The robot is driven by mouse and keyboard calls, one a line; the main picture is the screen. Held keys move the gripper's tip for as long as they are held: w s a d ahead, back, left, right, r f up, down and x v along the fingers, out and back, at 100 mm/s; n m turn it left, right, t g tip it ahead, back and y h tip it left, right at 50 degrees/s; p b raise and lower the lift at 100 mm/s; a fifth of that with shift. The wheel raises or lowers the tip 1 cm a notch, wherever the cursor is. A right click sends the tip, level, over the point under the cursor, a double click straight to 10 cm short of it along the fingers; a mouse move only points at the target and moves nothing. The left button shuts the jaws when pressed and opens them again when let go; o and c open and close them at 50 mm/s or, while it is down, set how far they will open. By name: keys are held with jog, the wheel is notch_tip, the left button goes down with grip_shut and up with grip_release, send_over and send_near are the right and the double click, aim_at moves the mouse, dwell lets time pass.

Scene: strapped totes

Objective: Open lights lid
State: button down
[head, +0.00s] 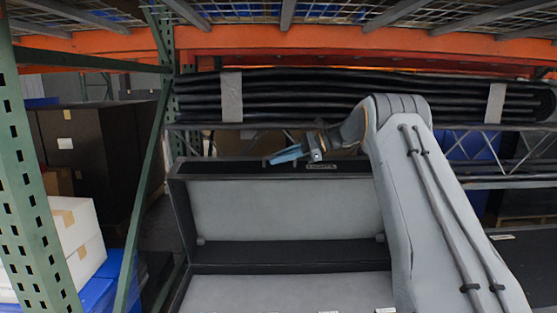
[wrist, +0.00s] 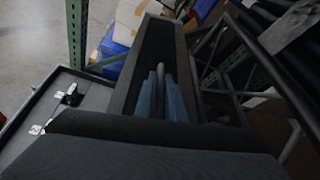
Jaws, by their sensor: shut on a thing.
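A dark tote (head: 182,292) with grey lining stands low in the head view. Its lid (head: 290,210) is raised at the back, grey inner face towards me. A small label (head: 322,167) sits on the lid's top edge, too small to read. My gripper (head: 270,161) is at the lid's upper edge, left of the label. In the wrist view my gripper's blue fingers (wrist: 162,95) are closed around a narrow dark bar-like part by the dark lid (wrist: 140,125). The exact grip point is partly hidden.
A green rack post (head: 35,200) stands at the left, with white boxes (head: 75,235) and blue bins (head: 105,285) behind it. Strapped black tubes (head: 350,97) lie behind the lid under an orange beam (head: 450,48). Another dark tote (head: 530,250) is at the right.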

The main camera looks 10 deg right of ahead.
aim_at(300, 169)
jog(key=shift+w+a, duration=0.1)
jog(key=shift+a, duration=0.05)
jog(key=c, duration=1.8)
grip_release()
jog(key=shift+c, duration=0.2)
jog(key=shift+d, duration=0.25)
jog(key=v, duration=0.8)
jog(key=shift+a, duration=0.1)
